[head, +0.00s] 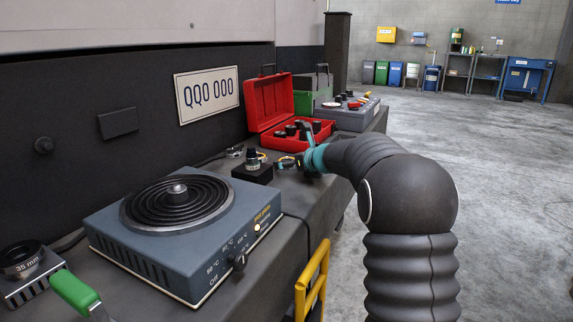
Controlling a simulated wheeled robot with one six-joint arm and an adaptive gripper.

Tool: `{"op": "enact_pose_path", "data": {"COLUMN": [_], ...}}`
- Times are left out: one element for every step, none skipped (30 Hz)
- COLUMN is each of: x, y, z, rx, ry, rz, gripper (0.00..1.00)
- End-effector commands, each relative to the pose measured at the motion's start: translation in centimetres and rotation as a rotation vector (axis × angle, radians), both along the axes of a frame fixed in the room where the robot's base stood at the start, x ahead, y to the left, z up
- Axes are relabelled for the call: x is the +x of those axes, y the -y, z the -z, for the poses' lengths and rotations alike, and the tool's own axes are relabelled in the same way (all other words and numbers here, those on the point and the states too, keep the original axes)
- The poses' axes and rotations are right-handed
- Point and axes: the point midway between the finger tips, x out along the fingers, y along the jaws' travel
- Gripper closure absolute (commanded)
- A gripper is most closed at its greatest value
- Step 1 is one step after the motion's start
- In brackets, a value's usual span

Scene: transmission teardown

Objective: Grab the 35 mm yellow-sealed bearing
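A small ring with a yellowish edge (284,162) lies on the bench top, just left of my gripper. It looks like a bearing, but its size cannot be read. My gripper (299,158) is low over the bench, close beside this ring. The fingers are small and partly hidden by the teal wrist ring, so I cannot tell whether they are open, or whether they touch the ring. More yellow shows behind the black block with a dark knob-like piece (252,158). A grey ring (235,152) lies to its left.
A hot plate with a coiled top (178,204) fills the near bench. A stand labelled "35 mm" (25,268) and a green handle (75,291) are at lower left. An open red case (270,103) and a grey case (348,118) stand behind. Open floor lies right.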

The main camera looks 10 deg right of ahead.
Motion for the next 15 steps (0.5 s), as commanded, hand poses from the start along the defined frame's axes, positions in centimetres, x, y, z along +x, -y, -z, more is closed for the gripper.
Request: {"op": "enact_pose_path", "data": {"x": [0.02, 0.01, -0.01, -0.01, -0.01, -0.02, -0.02, -0.02, -0.03, -0.03, -0.03, -0.03, -0.03, -0.03, -0.02], "y": [0.0, 0.02, 0.03, 0.03, 0.03, 0.04, 0.04, 0.04, 0.03, 0.03, 0.03, 0.03, 0.03, 0.04, 0.03], "z": [-0.01, -0.01, -0.01, -0.01, -0.01, 0.0, 0.0, 0.0, -0.01, -0.01, -0.01, -0.01, -0.01, 0.0, -0.1], "rx": [0.0, 0.0, 0.0, 0.0, 0.0, 0.0, 0.0, 0.0, 0.0, 0.0, 0.0, 0.0, 0.0, 0.0, 0.0], "ry": [0.0, 0.0, 0.0, 0.0, 0.0, 0.0, 0.0, 0.0, 0.0, 0.0, 0.0, 0.0, 0.0, 0.0, 0.001], "rz": [0.0, 0.0, 0.001, 0.001, 0.001, 0.001, 0.001, 0.001, 0.001, 0.001, 0.001, 0.001, 0.001, 0.0, 0.001], "gripper": [0.0, 0.0, 0.0, 0.0, 0.0, 0.1, 0.18, 0.25, 0.35, 0.43, 0.5, 0.6, 0.68, 0.74, 0.74]}}
